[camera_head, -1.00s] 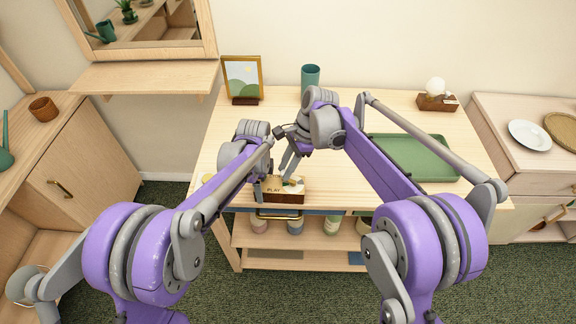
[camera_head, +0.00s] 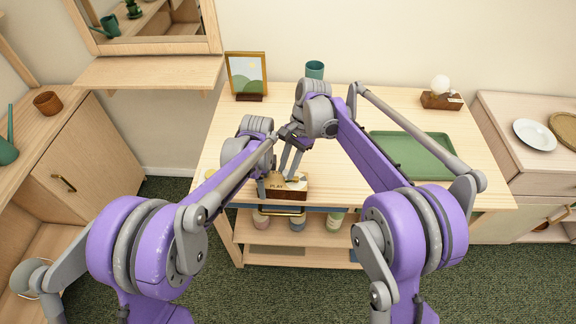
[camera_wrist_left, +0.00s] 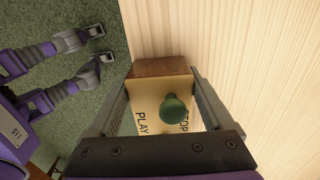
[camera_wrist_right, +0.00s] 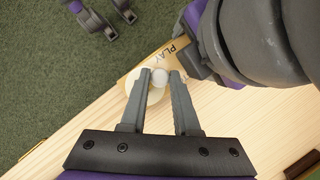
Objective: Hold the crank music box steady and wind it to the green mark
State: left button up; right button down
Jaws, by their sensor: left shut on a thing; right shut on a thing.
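The music box (camera_head: 287,192) is a brown wooden block with a cream top marked PLAY, near the table's front edge. In the left wrist view the box (camera_wrist_left: 160,68) sits between the fingers of my left gripper (camera_wrist_left: 160,85), which is shut on it. A green knob (camera_wrist_left: 173,108) stands on its top near the word STOP. In the right wrist view my right gripper (camera_wrist_right: 160,78) is shut on a small pale knob (camera_wrist_right: 160,76), with a cream round part (camera_wrist_right: 133,80) beside it. I cannot make out a green mark.
The box rests on a pale wooden table (camera_head: 350,180). A green tray (camera_head: 412,155) lies at the right. A framed picture (camera_head: 247,75), a teal cup (camera_head: 315,70) and a wooden block with a white ball (camera_head: 440,92) stand at the back.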

pick_arm(q)
jog(key=shift+a, duration=0.1)
pick_arm(e)
jog(key=shift+d, duration=0.1)
jog(key=c, duration=0.7)
grip_release()
jog(key=shift+o, duration=0.2)
jog(key=v, duration=1.2)
pick_arm(q)
jog(key=o, duration=1.6)
jog(key=shift+c, duration=0.2)
jog(key=shift+r, duration=0.1)
